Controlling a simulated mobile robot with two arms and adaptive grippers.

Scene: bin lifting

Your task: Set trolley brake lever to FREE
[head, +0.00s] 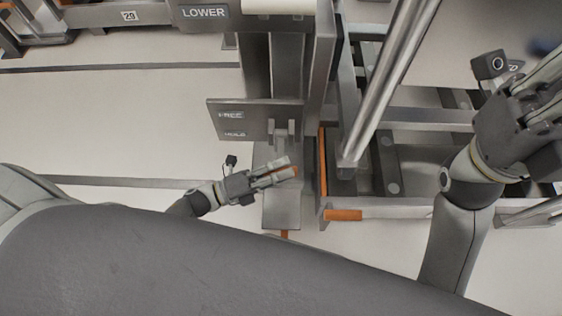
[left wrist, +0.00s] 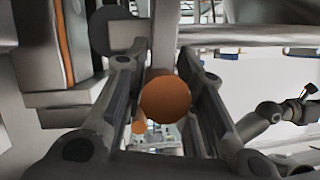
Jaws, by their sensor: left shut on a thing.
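The brake label plate (head: 228,124) hangs on the grey post in the head view, with FREE above and a fainter word, probably HOLD, below. My left gripper (head: 291,170) is just below the plate's right end. Its fingers are shut on the orange grip of the brake lever, which shows as a thin orange strip there. In the left wrist view the round orange grip end (left wrist: 166,99) sits between both fingers. The lever's arm is mostly hidden, so I cannot tell its setting. My right gripper (head: 545,90) is at the right edge, its fingertips unclear.
The trolley's steel frame (head: 430,118) with orange-edged parts stands right of the post, crossed by a slanting steel tube (head: 388,80). A LOWER label (head: 203,13) is above. Pale floor (head: 110,120) lies open on the left.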

